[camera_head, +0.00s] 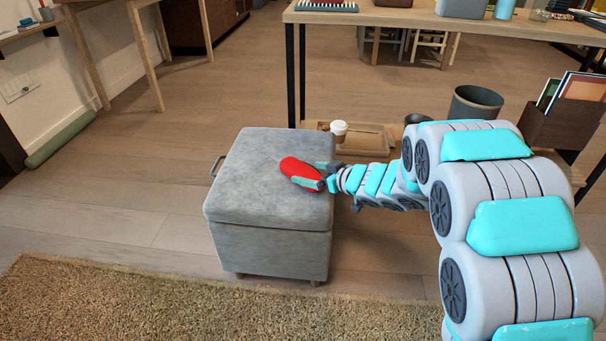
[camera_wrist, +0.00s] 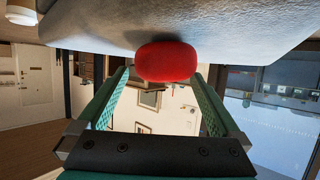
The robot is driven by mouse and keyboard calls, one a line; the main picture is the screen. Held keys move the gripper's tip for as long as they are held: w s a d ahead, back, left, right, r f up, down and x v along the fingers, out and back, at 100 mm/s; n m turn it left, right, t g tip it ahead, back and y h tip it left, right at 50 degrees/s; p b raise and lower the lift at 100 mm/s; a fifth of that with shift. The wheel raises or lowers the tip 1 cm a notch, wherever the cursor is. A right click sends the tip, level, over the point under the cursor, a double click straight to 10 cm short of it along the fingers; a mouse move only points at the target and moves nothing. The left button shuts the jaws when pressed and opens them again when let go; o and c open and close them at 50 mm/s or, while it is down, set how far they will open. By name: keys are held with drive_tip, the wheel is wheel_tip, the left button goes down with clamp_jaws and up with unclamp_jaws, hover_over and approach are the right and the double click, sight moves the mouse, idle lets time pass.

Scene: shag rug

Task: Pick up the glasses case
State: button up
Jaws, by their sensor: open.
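The glasses case is a smooth red, rounded object (camera_head: 296,167) lying on top of the grey fabric ottoman (camera_head: 245,190), near its right side. In the wrist view the red case (camera_wrist: 167,61) shows end-on between and just beyond the fingers, resting against the grey ottoman surface (camera_wrist: 95,28). My gripper (camera_head: 316,176) reaches in from the right, low over the ottoman top. In the wrist view my gripper (camera_wrist: 163,100) is open, one green finger on each side of the case's end. I cannot tell whether either finger touches the case.
A desk (camera_head: 440,20) stands behind with a black leg close to the ottoman. A wooden tray with a white cup (camera_head: 338,130) lies behind the ottoman. A shag rug (camera_head: 150,305) covers the floor in front. Open floor lies to the left.

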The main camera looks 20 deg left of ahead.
sight(302, 172)
drive_tip(key=x, duration=0.4)
drive_tip(key=shift+s+a+f+b, duration=0.15)
drive_tip(key=shift+f+b, duration=0.1)
drive_tip(key=shift+b, duration=0.15)
drive_tip(key=c, duration=1.4)
drive_tip(key=shift+r, duration=0.1)
